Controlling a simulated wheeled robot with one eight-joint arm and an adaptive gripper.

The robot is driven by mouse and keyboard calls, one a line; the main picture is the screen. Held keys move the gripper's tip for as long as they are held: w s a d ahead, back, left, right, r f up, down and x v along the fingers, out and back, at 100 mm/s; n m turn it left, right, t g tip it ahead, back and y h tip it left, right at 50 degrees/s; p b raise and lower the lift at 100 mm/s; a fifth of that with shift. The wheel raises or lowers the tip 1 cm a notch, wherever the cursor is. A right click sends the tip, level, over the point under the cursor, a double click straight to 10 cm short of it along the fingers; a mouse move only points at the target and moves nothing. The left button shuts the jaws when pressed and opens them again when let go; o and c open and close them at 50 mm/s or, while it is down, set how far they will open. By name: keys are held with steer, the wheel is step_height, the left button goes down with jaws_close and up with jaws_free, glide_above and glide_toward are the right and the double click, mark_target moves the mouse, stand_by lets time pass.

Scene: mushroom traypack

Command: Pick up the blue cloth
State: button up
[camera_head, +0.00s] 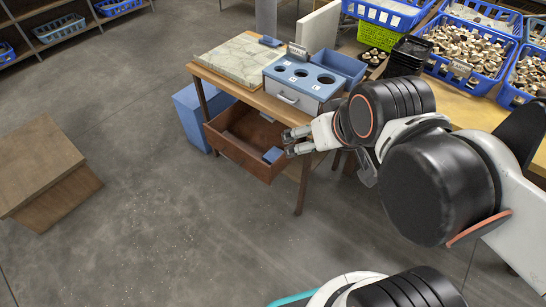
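A small blue folded piece, which looks like the blue cloth (273,154), lies inside the open wooden drawer (236,155) at its right end. Another small blue item (270,41) lies at the back edge of the stone-patterned board on the table; I cannot tell what it is made of. My gripper (287,144) is just right of the blue piece in the picture, over the drawer's right side. Its two fingers look apart with nothing between them. My arm comes in from the right.
A blue box with round holes (303,73) and a blue bin (340,68) stand on the wooden table above the drawer. Crates of mushrooms (468,48) fill the right table. A wooden box (45,172) stands at left. The floor between is clear.

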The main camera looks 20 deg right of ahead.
steer(key=n+g+b, duration=0.1)
steer(key=n+g, duration=0.6)
glide_above(274, 154)
steer(key=f, duration=3.9)
steer(key=shift+w+d+f, duration=0.15)
steer(key=shift+d+f, duration=0.05)
steer(key=shift+f, duration=0.05)
steer(key=f+b, duration=0.2)
steer(key=f, duration=0.1)
steer(key=f+b, duration=0.1)
steer(key=f, duration=0.1)
steer(key=shift+a+f, duration=0.1)
steer(key=shift+a, duration=0.2)
steer(key=c, duration=1.1)
steer(key=shift+c, duration=0.2)
